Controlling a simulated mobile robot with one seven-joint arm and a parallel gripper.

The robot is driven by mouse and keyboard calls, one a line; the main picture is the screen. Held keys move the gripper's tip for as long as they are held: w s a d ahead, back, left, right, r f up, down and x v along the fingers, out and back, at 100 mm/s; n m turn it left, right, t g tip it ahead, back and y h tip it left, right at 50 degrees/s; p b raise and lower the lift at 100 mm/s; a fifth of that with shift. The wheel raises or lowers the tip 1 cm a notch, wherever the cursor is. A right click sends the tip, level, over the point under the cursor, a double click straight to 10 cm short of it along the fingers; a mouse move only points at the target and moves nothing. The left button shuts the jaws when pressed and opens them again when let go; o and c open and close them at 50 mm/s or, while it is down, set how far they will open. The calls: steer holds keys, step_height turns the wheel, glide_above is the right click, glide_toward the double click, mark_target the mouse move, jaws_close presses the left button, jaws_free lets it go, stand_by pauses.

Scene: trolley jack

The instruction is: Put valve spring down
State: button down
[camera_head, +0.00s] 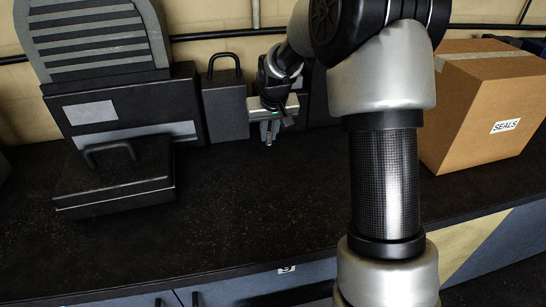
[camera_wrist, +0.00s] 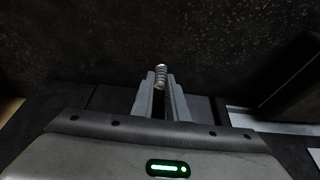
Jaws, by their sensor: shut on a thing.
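The valve spring (camera_wrist: 161,77) is a small light-coloured coil, seen in the wrist view between the tips of my gripper (camera_wrist: 161,82). My gripper is shut on it. In the head view my gripper (camera_head: 269,138) points down above the back part of the dark worktop (camera_head: 240,215), in front of the wall. The spring is too small to make out clearly in the head view. Whether it touches the worktop I cannot tell.
A dark case with a handle (camera_head: 115,180) lies at the left, before a larger dark unit with slats (camera_head: 95,45). A padlock-shaped block (camera_head: 224,105) stands just left of my gripper. A cardboard box marked SEALS (camera_head: 485,105) stands at the right. The front middle worktop is clear.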

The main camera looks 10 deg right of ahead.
mark_target(269, 145)
steer(key=f, duration=0.4)
steer(key=shift+s+f, duration=0.2)
steer(key=shift+f, duration=2.7)
steer(key=c, duration=1.7)
jaws_free()
steer(key=shift+w, duration=0.1)
steer(key=shift+c, duration=0.2)
